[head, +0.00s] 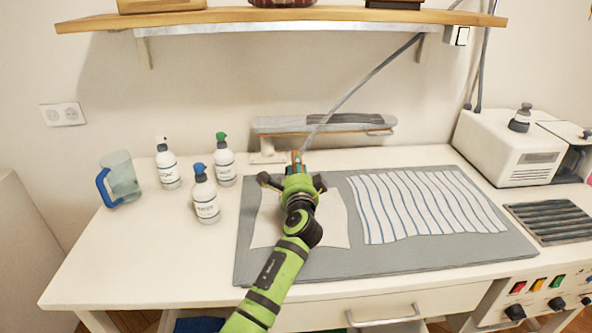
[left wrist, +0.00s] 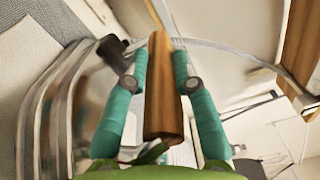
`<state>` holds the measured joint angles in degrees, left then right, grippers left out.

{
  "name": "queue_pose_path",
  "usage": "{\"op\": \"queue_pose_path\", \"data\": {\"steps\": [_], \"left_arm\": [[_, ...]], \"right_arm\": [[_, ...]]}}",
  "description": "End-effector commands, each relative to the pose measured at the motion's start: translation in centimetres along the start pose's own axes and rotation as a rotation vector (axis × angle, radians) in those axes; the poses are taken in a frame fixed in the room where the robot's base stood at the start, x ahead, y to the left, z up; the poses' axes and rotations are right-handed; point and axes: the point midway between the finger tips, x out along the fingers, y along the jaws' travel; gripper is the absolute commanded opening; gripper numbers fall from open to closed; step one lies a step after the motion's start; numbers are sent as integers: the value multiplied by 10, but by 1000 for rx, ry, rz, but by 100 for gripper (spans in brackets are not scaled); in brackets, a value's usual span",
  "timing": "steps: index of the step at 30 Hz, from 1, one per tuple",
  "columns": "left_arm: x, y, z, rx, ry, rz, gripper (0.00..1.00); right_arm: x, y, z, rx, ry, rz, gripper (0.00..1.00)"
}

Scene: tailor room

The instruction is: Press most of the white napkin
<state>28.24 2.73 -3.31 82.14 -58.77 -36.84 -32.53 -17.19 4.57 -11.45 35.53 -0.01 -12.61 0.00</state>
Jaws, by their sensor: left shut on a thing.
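The white napkin (head: 334,222) lies flat on the left part of a grey pressing mat (head: 385,262). My left gripper (head: 296,163) is over its far left part, and my arm hides a strip of the napkin. In the left wrist view my left gripper (left wrist: 165,80) has its teal fingers shut on both sides of a brown wooden handle (left wrist: 161,95), which appears to be the iron's. The iron's body is mostly hidden under the gripper in the head view, so I cannot tell whether its sole touches the napkin. My right gripper is not in view.
A blue-striped cloth (head: 426,206) lies on the mat's right part. Several spray bottles (head: 205,199) and a blue-handled jug (head: 121,178) stand at left. A small sleeve board (head: 325,124) is behind the mat. A white steam unit (head: 505,150) and dark grill (head: 553,222) are at right.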

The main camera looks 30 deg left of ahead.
Motion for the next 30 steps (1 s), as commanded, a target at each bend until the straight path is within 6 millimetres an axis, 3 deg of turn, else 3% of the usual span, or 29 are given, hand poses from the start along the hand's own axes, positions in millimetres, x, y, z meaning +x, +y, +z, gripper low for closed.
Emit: {"op": "queue_pose_path", "data": {"steps": [8, 30], "left_arm": [[1, -5, -2, -2, 3, -12, 0], [2, -5, -32, -3, 3, -12, 0]], "right_arm": [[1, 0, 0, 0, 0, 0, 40], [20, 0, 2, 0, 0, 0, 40]]}}
